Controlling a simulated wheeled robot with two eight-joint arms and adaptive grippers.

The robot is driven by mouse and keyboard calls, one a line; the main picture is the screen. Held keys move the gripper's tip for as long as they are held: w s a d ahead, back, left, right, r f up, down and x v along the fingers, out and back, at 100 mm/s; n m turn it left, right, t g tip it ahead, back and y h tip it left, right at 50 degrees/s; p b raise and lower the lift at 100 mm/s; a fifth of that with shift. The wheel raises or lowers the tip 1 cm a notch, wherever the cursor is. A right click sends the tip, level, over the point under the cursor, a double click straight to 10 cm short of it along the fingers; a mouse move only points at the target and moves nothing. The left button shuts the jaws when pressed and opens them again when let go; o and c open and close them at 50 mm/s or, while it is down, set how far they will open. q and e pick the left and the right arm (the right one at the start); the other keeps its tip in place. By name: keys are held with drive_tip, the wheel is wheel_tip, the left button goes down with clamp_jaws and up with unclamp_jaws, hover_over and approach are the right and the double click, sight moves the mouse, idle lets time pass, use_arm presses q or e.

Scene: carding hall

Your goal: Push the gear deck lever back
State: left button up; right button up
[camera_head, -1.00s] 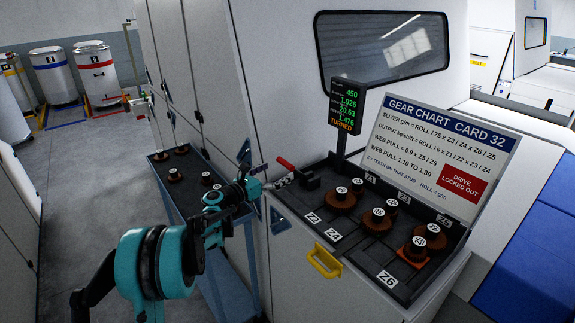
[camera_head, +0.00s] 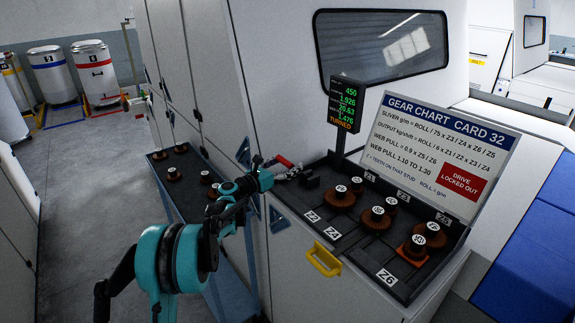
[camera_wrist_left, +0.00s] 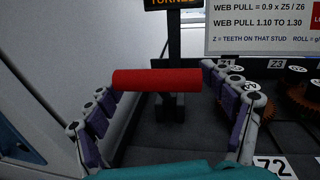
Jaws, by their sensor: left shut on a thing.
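The gear deck lever has a red handle (camera_head: 283,160) at the left end of the dark gear deck (camera_head: 340,262). In the left wrist view the red handle (camera_wrist_left: 155,79) lies crosswise between the two fingers, in front of a dark post. My left gripper (camera_head: 287,171) reaches in from the left and is shut on this handle, with a finger at each end. The lever's lower part is mostly hidden by the gripper in the head view. My right gripper is not in view.
Brown gears (camera_head: 376,220) sit on studs right of the lever. A gear chart card (camera_head: 430,150) and a small display (camera_head: 347,104) stand behind. A yellow handle (camera_head: 323,260) is on the front. A blue trolley (camera_head: 180,208) with gears stands left.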

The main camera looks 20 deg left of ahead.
use_arm(q)
drive_tip(key=shift+w+d+r+g+y+p, duration=0.3)
drive_tip(key=shift+w+d+r+g+p, duration=0.1)
drive_tip(key=shift+r+p, duration=0.4)
drive_tip(key=w+d+r+g+y+p, duration=0.1)
drive_tip(key=w+g+p, duration=0.1)
drive_tip(key=p, duration=0.1)
drive_tip(key=w+d+r+g+y+p, duration=0.1)
drive_tip(key=w+d+p, duration=0.1)
drive_tip(key=p, duration=0.1)
drive_tip(key=w+d+r+g+y+p, duration=0.1)
drive_tip(key=w+d+g+p, duration=0.1)
drive_tip(key=w+p, duration=0.1)
drive_tip(key=shift+d+m+g+y, duration=0.1)
drive_tip(key=shift+m+g+y, duration=0.2)
drive_tip(key=shift+m, duration=0.1)
drive_tip(key=shift+w+d, duration=0.4)
drive_tip(key=shift+w, duration=0.05)
drive_tip(key=shift+c, duration=0.2)
drive_tip(key=o, duration=1.6)
drive_tip(key=shift+w+d, duration=0.1)
drive_tip(key=shift+o, duration=0.2)
drive_tip(key=shift+d, duration=0.1)
